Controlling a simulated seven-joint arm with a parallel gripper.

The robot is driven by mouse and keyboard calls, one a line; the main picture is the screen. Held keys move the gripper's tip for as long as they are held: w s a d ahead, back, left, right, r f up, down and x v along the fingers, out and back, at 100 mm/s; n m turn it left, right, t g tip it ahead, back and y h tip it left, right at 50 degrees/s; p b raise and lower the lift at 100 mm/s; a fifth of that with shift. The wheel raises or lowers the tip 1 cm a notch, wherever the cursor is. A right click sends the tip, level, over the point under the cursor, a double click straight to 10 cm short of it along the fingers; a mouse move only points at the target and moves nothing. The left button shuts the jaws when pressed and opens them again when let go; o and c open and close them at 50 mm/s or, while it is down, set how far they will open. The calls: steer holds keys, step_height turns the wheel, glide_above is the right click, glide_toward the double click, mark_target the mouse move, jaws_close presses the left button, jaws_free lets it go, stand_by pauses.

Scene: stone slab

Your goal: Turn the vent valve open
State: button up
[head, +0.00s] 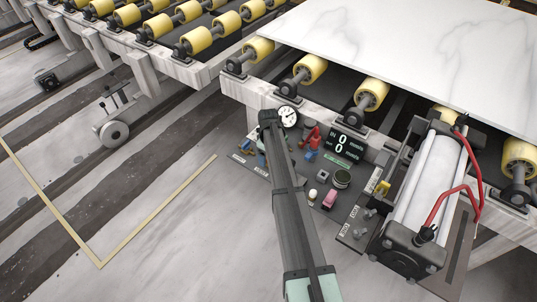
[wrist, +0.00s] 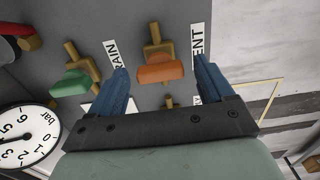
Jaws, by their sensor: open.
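The vent valve has an orange handle (wrist: 160,73) on a brass body in the wrist view, beside a white label (wrist: 197,45) showing "ENT", its first letter cut off or hidden. The handle lies across the brass body. My gripper (wrist: 160,65) is open, with one blue finger on each side of the orange handle. No contact shows, and I cannot tell whether the fingertips reach down to handle height. In the head view my arm covers most of this part of the panel, and the vent valve cannot be made out.
A green-handled valve (wrist: 76,82) labelled "RAIN" sits just left of my left finger. A pressure gauge (wrist: 28,133) stands at lower left; it also shows in the head view (head: 288,117). A display (head: 341,144), pink and green knobs, and a cylinder with red hoses (head: 428,185) are to the right.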

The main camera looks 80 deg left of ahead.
steer(key=c, duration=1)
steer(key=shift+c, duration=0.2)
steer(key=shift+m, duration=0.3)
steer(key=m, duration=1.3)
steer(key=shift+m, duration=2.1)
